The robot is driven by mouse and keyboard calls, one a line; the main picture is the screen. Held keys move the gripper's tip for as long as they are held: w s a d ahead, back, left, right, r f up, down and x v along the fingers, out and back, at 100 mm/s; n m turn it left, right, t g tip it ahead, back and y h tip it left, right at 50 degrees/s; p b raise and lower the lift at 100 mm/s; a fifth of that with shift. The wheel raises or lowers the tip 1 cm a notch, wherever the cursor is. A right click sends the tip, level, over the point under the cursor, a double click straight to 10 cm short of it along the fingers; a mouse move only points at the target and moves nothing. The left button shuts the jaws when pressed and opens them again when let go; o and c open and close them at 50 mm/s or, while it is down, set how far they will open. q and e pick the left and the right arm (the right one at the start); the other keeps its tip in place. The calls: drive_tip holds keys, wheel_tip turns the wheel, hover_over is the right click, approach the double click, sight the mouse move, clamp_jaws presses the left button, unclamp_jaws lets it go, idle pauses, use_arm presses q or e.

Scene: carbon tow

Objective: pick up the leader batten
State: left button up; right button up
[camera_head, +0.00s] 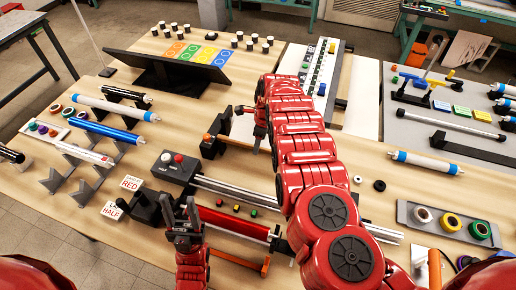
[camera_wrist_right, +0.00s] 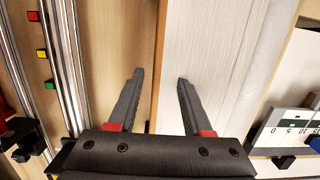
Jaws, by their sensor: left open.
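I cannot tell for sure which thing is the leader batten. A pale wood-grained board (camera_wrist_right: 215,50) with a brown edge lies under my right gripper in the right wrist view; its pale surface also shows in the head view (camera_head: 244,128). My right gripper (camera_wrist_right: 160,77) is open, with nothing between its fingers, over the board's brown edge; whether it touches is unclear. In the head view my right gripper (camera_head: 246,112) is partly hidden by its own arm. My left gripper (camera_head: 180,206) is open and empty at the front, its fingers pointing up beside a black bracket.
A red roller (camera_head: 234,222) and metal rails lie right of my left gripper. Racked tubes (camera_head: 105,108) stand at left, with RED (camera_head: 131,183) and HALF cards. A dark tilted panel (camera_head: 185,68) stands behind. A grey tray (camera_head: 440,222) of coloured rings lies at right.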

clamp_jaws()
